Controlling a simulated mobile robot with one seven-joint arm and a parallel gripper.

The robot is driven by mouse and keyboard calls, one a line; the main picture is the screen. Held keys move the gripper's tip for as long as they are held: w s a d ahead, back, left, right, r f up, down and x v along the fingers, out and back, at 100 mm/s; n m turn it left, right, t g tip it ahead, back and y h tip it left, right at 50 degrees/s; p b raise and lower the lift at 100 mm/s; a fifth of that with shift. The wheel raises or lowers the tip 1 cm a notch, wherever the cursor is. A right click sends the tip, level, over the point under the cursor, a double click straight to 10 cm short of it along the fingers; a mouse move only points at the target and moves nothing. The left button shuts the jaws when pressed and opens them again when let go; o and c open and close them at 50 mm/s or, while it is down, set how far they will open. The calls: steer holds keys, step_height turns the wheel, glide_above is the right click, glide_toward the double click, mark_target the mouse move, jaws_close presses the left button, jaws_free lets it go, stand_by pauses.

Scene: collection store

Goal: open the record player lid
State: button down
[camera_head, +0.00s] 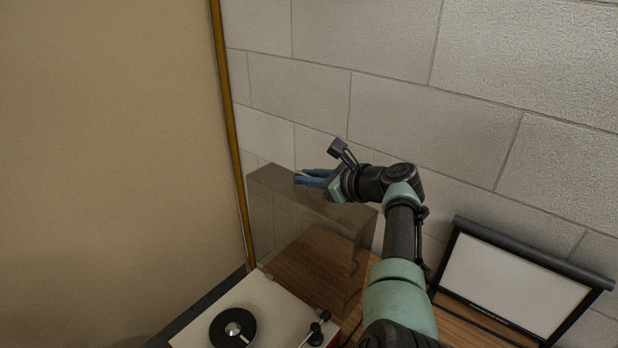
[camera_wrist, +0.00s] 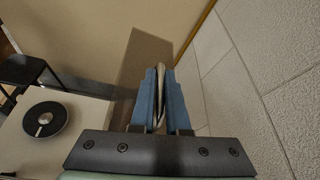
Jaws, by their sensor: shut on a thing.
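The record player (camera_head: 265,297) has a white deck with a black platter (camera_head: 233,328), partly cut off at the bottom of the head view. Its clear, smoky lid (camera_head: 300,222) stands raised, about upright, at the back of the deck near the wall. My gripper (camera_head: 298,179) is at the lid's top edge, with its blue fingers shut on that edge. In the wrist view the fingers (camera_wrist: 160,75) close around the lid's thin edge, and the lid (camera_wrist: 145,55) shows as a darker see-through panel. The deck (camera_wrist: 72,112) lies at the lower left there.
A wooden tabletop (camera_head: 318,262) lies under and behind the player. A framed white panel (camera_head: 515,280) stands on it at the right. A block wall (camera_head: 390,90) is close behind my gripper. A beige panel (camera_head: 105,130) with a yellow-brown edge strip (camera_head: 231,120) is at the left.

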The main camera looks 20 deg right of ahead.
stand_by(0.3)
steer(key=c, duration=0.9)
jaws_free()
steer(key=shift+s, duration=0.1)
steer(key=shift+p+v, duration=0.8)
steer(key=shift+v, duration=0.1)
step_height(320, 180, up, 4)
steer(key=b, duration=0.2)
glide_above(353, 215)
